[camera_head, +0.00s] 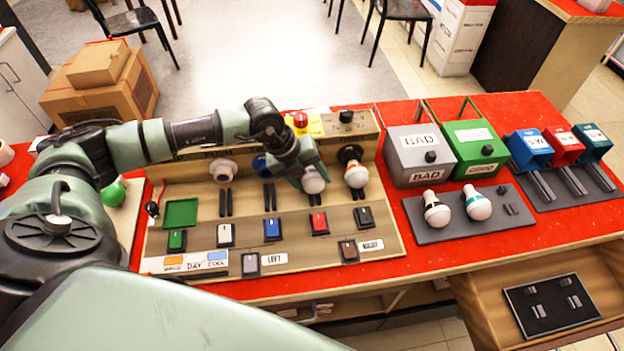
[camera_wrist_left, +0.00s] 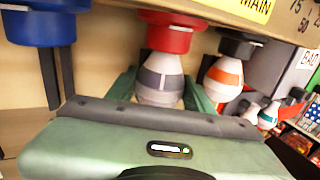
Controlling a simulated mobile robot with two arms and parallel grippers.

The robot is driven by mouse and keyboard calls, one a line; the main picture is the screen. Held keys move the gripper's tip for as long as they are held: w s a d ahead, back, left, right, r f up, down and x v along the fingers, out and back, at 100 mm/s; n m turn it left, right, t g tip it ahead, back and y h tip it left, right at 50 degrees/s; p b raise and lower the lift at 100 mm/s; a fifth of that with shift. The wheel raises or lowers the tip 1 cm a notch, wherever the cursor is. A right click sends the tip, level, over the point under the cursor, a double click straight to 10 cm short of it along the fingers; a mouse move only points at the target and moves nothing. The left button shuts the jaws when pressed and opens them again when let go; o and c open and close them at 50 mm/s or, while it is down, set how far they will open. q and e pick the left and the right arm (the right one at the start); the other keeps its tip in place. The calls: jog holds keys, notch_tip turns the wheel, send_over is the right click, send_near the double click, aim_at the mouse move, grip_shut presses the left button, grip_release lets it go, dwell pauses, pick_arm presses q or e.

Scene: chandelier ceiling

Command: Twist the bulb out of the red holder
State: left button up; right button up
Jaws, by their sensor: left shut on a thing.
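The red holder (camera_wrist_left: 166,38) is on the upright board in the left wrist view; my left arm hides it in the head view. A white bulb with a grey band (camera_wrist_left: 160,78) hangs base-up directly below the holder, its top at the holder's opening. The bulb's lower end also shows in the head view (camera_head: 314,182). My left gripper (camera_head: 308,176) has its green fingers on both sides of the bulb and is shut on it. Whether the bulb's thread is still engaged cannot be told. My right gripper is not in view.
A bulb with an orange band (camera_head: 356,175) hangs in the black holder close on the right. A blue holder (camera_wrist_left: 45,25) is on the left. Switches line the panel below. Two bulbs stand on a grey tray (camera_head: 455,231), near the BAD box (camera_head: 418,150) and green box (camera_head: 474,142).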

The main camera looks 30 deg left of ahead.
aim_at(320, 199)
pick_arm(q)
jog(key=shift+f, duration=0.1)
jog(key=shift+s, duration=0.1)
dwell(0.3)
jog(key=shift+s+d+p, duration=0.45)
jog(key=shift+s+d, duration=0.65)
jog(key=shift+s, duration=0.3)
notch_tip(320, 199, up, 8)
jog(key=p, duration=0.5)
jog(key=shift+p, duration=0.3)
